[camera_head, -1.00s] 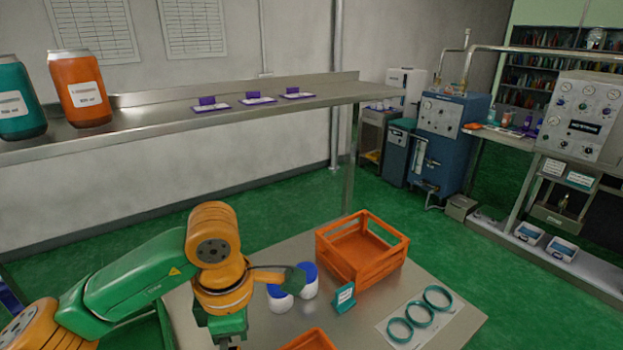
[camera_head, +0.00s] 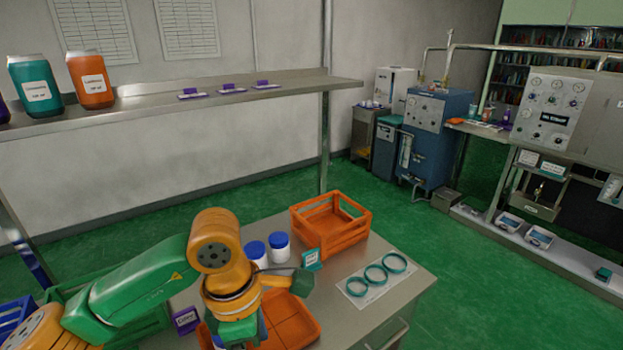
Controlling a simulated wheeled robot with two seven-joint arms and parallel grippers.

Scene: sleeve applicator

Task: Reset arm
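My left arm comes in from the left, bent over the near left part of the metal table (camera_head: 385,312). A dark grey-green end piece (camera_head: 303,282) shows beside its wrist, just in front of two white jars with blue lids (camera_head: 279,250) in the picture. The fingers cannot be made out, so I cannot tell whether the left gripper is open or shut. I see nothing held. My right arm and gripper are not in view.
An orange crate (camera_head: 354,238) stands at the table's back. An orange tray (camera_head: 306,328) lies under my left arm. Several teal rings (camera_head: 375,274) lie on a white sheet at right, with a teal sign (camera_head: 311,260) nearby. The shelf (camera_head: 200,99) is above. The table's front right is clear.

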